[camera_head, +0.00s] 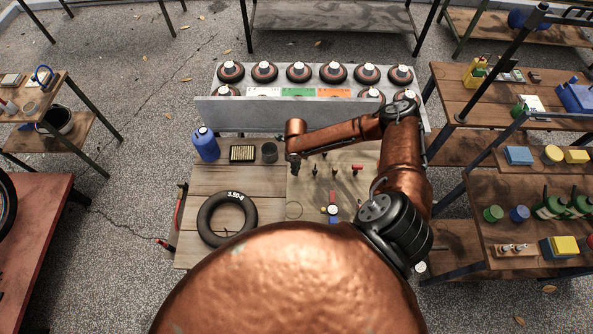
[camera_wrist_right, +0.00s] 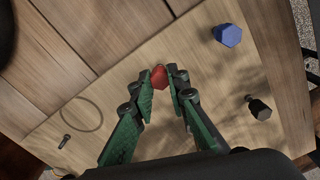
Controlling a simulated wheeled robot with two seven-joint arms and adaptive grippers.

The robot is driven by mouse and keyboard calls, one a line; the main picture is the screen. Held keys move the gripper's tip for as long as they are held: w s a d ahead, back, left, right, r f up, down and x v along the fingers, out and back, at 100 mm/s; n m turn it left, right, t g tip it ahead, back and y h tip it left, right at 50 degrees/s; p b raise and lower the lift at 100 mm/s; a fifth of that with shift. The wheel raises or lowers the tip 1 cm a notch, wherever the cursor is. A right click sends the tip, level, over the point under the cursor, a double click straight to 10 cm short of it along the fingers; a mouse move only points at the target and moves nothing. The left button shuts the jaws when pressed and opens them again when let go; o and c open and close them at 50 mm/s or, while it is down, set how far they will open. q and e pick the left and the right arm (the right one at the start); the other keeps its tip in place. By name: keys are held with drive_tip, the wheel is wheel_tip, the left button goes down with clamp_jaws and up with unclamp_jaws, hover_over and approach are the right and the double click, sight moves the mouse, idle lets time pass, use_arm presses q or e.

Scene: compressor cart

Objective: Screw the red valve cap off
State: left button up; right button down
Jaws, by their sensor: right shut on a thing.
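The red valve cap (camera_wrist_right: 158,78) shows in the right wrist view between the fingertips of my right gripper (camera_wrist_right: 161,84). The green-padded fingers are shut on it, one on each side. The stem beneath the cap is hidden. In the head view my right gripper (camera_head: 294,168) points down over the left part of the pale board (camera_head: 300,186), and I cannot make out the cap there. My left gripper is not in view.
In the right wrist view a blue hexagonal cap (camera_wrist_right: 228,35) and a black fitting (camera_wrist_right: 259,107) stand nearby; a thin ring (camera_wrist_right: 79,115) lies left. The head view shows a tyre (camera_head: 205,220), a blue bottle (camera_head: 206,146) and a grey ledge (camera_head: 240,115) behind.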

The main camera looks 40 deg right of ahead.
drive_tip(key=shift+s+n, duration=0.15)
drive_tip(key=shift+n, duration=0.45)
drive_tip(key=shift+f+n, duration=0.15)
drive_tip(key=shift+n, duration=0.25)
drive_tip(key=shift+n+b, duration=0.4)
drive_tip(key=shift+b, duration=1)
drive_tip(key=c, duration=1.8)
unclamp_jaws()
drive_tip(key=shift+r, duration=0.2)
